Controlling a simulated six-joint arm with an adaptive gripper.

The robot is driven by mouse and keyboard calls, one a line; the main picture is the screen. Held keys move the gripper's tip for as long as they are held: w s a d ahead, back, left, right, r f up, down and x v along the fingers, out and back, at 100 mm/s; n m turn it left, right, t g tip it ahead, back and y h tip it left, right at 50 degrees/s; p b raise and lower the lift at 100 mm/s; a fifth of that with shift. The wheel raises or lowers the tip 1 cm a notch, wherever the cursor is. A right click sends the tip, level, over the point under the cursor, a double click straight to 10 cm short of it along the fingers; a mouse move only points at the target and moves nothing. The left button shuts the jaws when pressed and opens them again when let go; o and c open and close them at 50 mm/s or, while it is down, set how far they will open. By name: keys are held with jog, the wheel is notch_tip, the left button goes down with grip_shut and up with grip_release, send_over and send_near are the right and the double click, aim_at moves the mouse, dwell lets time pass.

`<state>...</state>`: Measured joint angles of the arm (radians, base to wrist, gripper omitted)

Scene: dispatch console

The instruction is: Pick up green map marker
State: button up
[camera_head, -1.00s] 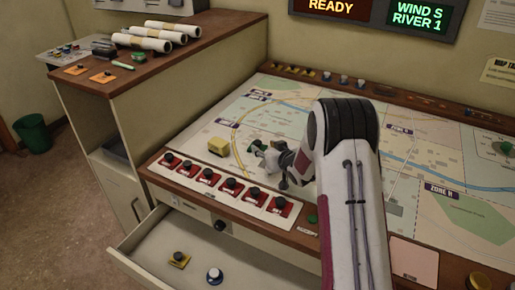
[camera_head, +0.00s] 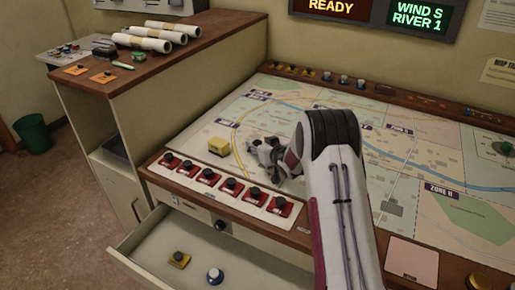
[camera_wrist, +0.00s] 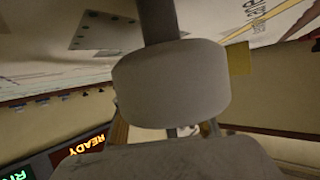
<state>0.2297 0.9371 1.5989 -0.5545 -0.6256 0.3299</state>
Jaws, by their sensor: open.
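The green piece seen earlier beside the yellow block (camera_head: 218,146) on the map is not visible now; my gripper covers that spot in the head view. My gripper (camera_head: 257,150) is open, low over the map just right of the yellow block. I cannot tell whether its fingers are around the green piece. In the wrist view, a grey rounded part of my gripper fills the middle and hides what lies between the fingers.
A row of red switch plates (camera_head: 219,187) with black knobs runs along the console's front edge. The cabinet (camera_head: 215,32) at left carries rolled papers (camera_head: 145,42).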

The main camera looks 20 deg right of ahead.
dwell(0.4)
grip_shut()
jog(key=shift+r, duration=0.15)
notch_tip(320, 180, up, 10)
dwell(0.8)
dwell(0.4)
